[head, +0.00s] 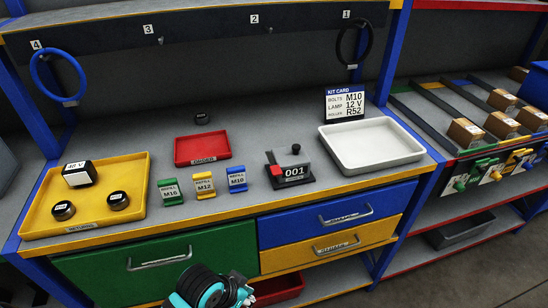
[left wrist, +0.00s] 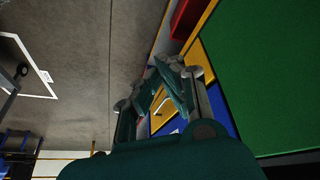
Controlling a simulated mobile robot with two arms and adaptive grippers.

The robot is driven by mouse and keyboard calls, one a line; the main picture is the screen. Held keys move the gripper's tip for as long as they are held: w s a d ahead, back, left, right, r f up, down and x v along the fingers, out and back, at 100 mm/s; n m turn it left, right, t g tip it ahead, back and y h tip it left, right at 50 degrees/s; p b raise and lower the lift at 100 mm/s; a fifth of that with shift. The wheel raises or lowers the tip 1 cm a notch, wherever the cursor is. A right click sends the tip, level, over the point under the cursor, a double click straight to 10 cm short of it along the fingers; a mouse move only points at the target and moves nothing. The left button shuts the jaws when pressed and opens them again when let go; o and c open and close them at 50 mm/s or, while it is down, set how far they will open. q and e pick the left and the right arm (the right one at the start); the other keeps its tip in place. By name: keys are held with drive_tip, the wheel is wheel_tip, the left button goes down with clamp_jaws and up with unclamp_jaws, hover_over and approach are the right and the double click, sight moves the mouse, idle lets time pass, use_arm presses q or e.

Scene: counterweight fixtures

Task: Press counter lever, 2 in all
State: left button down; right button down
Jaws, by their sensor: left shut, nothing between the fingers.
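The counter (head: 289,169) stands on the workbench, right of the small blue refill card. It is a dark box with a red part on its left side and a display reading 001. A black round knob (head: 296,148) shows at its top, which looks like the lever's end. My left gripper (left wrist: 172,72) is shut and empty in the left wrist view. In the head view, part of my left arm shows at the bottom edge, in front of the drawers and well below the counter; its fingertips are not clear there. My right gripper is not in view.
A yellow tray (head: 145,205) with a box and two dark round pieces is at left. A red tray (head: 178,161) lies behind the refill cards (head: 204,184). A white tray (head: 423,146) is right of the counter. Drawers (head: 331,217) with handles face the front.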

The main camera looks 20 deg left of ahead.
use_arm(q)
drive_tip(key=w+d+r+m+h, duration=0.1)
drive_tip(key=w+r+m+h, duration=0.35)
drive_tip(key=w+r, duration=1.05)
drive_tip(key=w+a+r+m, duration=0.1)
drive_tip(key=w+a+r, duration=0.1)
drive_tip(key=r, duration=0.8)
drive_tip(key=w+a+r+m, duration=0.1)
drive_tip(key=a+r, duration=0.4)
drive_tip(key=r, duration=0.5)
drive_tip(key=shift+w+a+r+t+h, duration=0.3)
drive_tip(key=shift+w+t+h, duration=0.1)
drive_tip(key=shift+w, duration=0.25)
drive_tip(key=shift+d+m, duration=0.1)
drive_tip(key=shift+m, duration=0.15)
drive_tip(key=p, duration=0.3)
hover_over(274, 172)
wheel_tip(274, 172, down, 7)
drive_tip(key=shift+d+f, duration=0.1)
wheel_tip(274, 172, down, 2)
drive_tip(key=shift+f, duration=0.25)
drive_tip(key=shift+f+p, duration=0.35)
drive_tip(key=shift+f, duration=0.4)
